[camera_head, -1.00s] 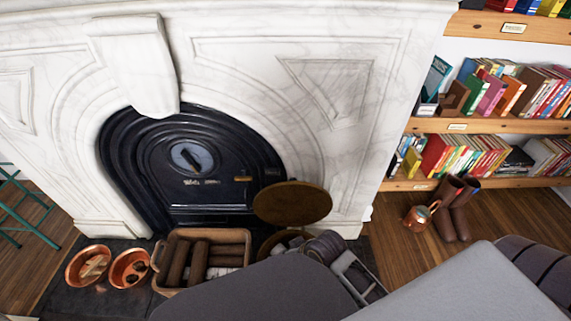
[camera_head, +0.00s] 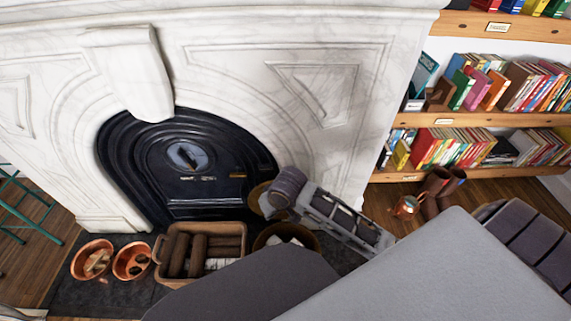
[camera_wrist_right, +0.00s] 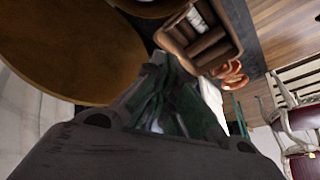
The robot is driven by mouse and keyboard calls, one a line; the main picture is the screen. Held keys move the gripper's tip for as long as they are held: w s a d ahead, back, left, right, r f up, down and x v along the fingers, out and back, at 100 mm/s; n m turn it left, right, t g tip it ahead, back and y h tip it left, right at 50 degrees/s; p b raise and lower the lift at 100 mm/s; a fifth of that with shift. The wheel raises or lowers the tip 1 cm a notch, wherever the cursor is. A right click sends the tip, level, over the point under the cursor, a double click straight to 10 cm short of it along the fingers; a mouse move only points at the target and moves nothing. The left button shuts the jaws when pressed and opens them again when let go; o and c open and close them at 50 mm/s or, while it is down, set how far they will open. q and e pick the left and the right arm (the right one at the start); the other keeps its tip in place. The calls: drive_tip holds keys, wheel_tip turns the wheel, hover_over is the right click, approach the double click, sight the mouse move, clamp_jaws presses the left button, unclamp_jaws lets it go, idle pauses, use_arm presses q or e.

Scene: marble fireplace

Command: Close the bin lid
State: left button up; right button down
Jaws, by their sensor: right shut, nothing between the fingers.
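The bin (camera_head: 316,242) stands on the dark hearth at the base of the fireplace, its round mouth uncovered and partly hidden by my arm. Its round brass-brown lid (camera_head: 256,198) is raised above and behind the mouth, mostly hidden by my right wrist. In the wrist view the lid (camera_wrist_right: 65,45) fills the upper left, and part of the bin (camera_wrist_right: 148,8) shows at the top. My right gripper (camera_head: 268,206) is shut and empty, close to the lid; contact cannot be told. Its fingers (camera_wrist_right: 160,62) point up the wrist view, beside the lid. My left gripper is out of view.
A basket of logs (camera_head: 240,229) stands directly left of the bin, with two copper bowls (camera_head: 92,260) (camera_head: 131,261) further left. The marble fireplace (camera_head: 330,120) rises behind. Boots (camera_head: 436,190), a copper jug (camera_head: 406,206) and bookshelves (camera_head: 470,119) are at the right.

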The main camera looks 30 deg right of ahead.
use_arm(q)
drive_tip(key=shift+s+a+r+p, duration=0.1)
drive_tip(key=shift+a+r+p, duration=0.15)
drive_tip(key=shift+p, duration=0.2)
use_arm(e)
drive_tip(key=w+d+r+m+h, duration=0.3)
drive_tip(key=w+d+r+m, duration=0.2)
drive_tip(key=w+d, duration=0.7)
wheel_tip(320, 180, up, 2)
drive_tip(key=shift+w+d+r+m, duration=0.2)
drive_tip(key=shift+d+m, duration=0.2)
drive_tip(key=shift+d, duration=0.2)
drive_tip(key=shift+f, duration=0.1)
drive_tip(key=shift+b+x, duration=0.4)
drive_tip(key=shift+x, duration=0.6)
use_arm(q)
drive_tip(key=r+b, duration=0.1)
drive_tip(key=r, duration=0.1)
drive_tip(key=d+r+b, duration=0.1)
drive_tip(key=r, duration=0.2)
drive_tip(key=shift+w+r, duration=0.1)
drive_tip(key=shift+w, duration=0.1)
use_arm(e)
drive_tip(key=x, duration=0.7)
drive_tip(key=shift+d+f, duration=0.2)
drive_tip(key=shift+f, duration=0.2)
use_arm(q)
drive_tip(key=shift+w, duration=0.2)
use_arm(e)
drive_tip(key=shift+s, duration=0.1)
